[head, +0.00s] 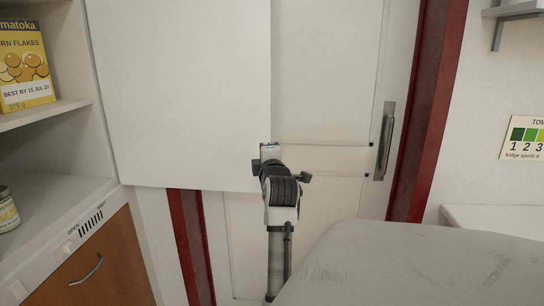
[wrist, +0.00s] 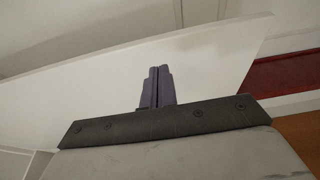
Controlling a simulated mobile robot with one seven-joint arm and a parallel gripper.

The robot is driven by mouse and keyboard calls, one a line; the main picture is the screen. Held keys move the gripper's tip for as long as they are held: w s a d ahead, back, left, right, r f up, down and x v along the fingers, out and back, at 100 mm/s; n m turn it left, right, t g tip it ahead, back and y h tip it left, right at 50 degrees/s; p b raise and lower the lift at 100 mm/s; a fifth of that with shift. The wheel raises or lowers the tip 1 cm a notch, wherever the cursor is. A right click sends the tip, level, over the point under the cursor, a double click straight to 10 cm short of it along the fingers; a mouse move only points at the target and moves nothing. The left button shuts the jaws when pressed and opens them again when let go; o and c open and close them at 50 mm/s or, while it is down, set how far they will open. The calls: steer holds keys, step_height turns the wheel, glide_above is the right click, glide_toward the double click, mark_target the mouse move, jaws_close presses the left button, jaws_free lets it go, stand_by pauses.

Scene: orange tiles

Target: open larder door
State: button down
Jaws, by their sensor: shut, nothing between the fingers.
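The larder door is a plain white panel (head: 185,90) at the upper left of the head view. It stands swung open beside the larder shelves (head: 45,113), whose inside shows. In the wrist view the white panel (wrist: 215,65) runs slantwise behind the fingers. My gripper (head: 269,148) is at the door's lower right corner in the head view. Its two dark fingers (wrist: 158,70) are together and empty in the wrist view. I cannot tell whether they touch the panel.
A corn flakes box (head: 25,68) and a jar (head: 7,212) stand on the shelves. A wooden cabinet front (head: 110,265) is below. Behind is a white room door (head: 325,75) with a metal handle (head: 384,140) and red frame (head: 428,110). A white counter (head: 490,218) is at right.

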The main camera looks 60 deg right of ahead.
steer(key=s+a+b, duration=0.3)
steer(key=s+a, duration=0.1)
steer(key=s, duration=0.5)
steer(key=shift+s, duration=0.2)
